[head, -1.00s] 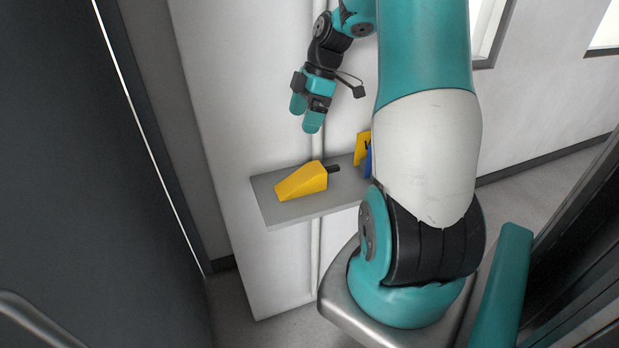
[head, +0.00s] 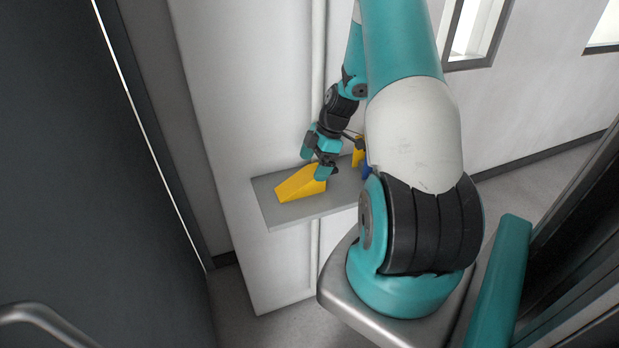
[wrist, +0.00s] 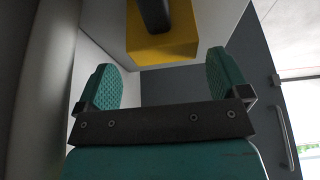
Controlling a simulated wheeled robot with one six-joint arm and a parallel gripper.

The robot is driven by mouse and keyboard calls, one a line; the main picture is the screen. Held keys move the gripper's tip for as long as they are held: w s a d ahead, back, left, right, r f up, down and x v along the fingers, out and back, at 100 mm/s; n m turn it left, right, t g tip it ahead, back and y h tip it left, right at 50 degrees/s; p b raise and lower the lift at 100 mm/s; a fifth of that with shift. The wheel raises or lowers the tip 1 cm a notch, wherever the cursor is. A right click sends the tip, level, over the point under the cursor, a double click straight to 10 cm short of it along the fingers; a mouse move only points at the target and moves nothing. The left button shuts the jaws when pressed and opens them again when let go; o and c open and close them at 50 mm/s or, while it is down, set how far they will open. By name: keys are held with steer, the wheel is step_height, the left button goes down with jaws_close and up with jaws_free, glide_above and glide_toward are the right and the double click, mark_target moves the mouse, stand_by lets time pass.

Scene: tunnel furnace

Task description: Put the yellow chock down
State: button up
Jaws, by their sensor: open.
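The yellow chock (head: 299,185) is a wedge lying on a grey wall shelf (head: 293,211), its thin end to the left in the head view. My gripper (head: 315,166) is at the chock's thick right end, which it partly covers. In the wrist view the chock (wrist: 163,44) shows beyond the open fingers (wrist: 165,80), with its dark handle (wrist: 154,14) above. The fingers are apart and nothing is shut between them. I cannot tell whether either finger touches the chock.
Another yellow item (head: 358,152) and a blue one (head: 366,172) stand on the shelf's right part, partly hidden by my arm. A dark door (head: 80,150) with a metal handle (head: 40,322) is at the left. The shelf's left end is bare.

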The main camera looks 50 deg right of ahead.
mark_target(310, 172)
steer(key=x, duration=0.1)
steer(key=p+x, duration=0.1)
steer(key=x, duration=0.1)
steer(key=p+x, duration=0.1)
steer(key=shift+s+a+f, duration=0.1)
steer(key=shift+s+a, duration=0.15)
steer(key=shift+a, duration=0.15)
steer(key=shift+w+f, duration=0.1)
steer(key=shift+f, duration=0.25)
steer(key=shift+c, duration=0.4)
steer(key=c, duration=1.3)
steer(key=shift+r, duration=0.2)
